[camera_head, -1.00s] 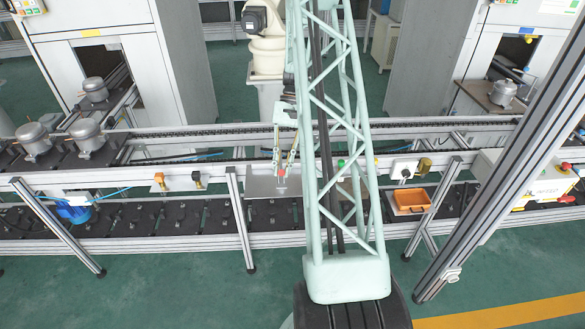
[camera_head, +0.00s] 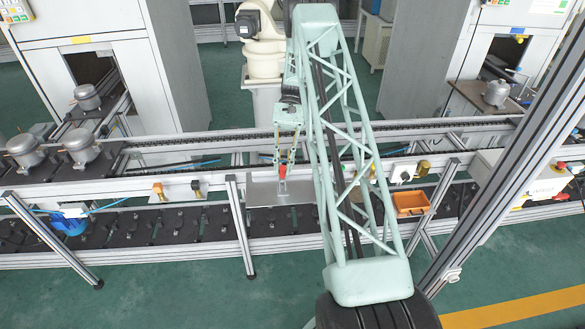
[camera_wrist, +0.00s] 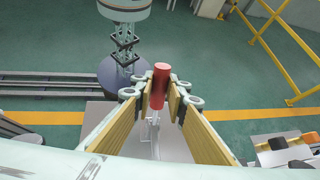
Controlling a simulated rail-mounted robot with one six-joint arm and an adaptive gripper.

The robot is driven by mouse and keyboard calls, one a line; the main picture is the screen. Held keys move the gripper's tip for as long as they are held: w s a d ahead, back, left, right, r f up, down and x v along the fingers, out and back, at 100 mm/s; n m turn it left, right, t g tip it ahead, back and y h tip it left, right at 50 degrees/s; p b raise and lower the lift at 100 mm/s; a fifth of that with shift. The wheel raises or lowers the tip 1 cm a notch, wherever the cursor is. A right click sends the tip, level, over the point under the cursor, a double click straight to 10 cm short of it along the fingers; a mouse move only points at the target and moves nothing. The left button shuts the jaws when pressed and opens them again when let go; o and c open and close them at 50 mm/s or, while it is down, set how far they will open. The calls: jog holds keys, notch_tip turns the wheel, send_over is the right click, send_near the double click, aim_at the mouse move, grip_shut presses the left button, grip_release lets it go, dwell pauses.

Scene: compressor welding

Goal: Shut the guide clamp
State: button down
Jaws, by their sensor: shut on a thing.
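The guide clamp shows as a red handle (camera_wrist: 160,86) on a pale metal shaft above a grey plate. In the wrist view the handle stands up between the two yellow-lined fingers of my gripper (camera_wrist: 162,98), which is shut on it. In the head view the red handle (camera_head: 282,173) is small, just above the grey plate (camera_head: 300,192), with my gripper (camera_head: 284,160) coming down onto it from above. The clamp's lower mechanism is too small and partly hidden, so I cannot tell its position.
The conveyor frame (camera_head: 200,180) runs across the head view. An orange tray (camera_head: 411,203) hangs right of my arm. Compressors (camera_head: 83,142) stand at the left. A yellow railing (camera_wrist: 272,50) shows in the wrist view. The green floor in front is mostly clear.

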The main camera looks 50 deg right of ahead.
jog(key=shift+w+d, duration=0.1)
jog(key=shift+w, duration=0.05)
dwell(0.4)
jog(key=c, duration=2.5)
grip_release()
jog(key=shift+c, duration=0.2)
jog(key=v, duration=1.2)
jog(key=shift+w+f, duration=0.1)
jog(key=shift+f, duration=0.05)
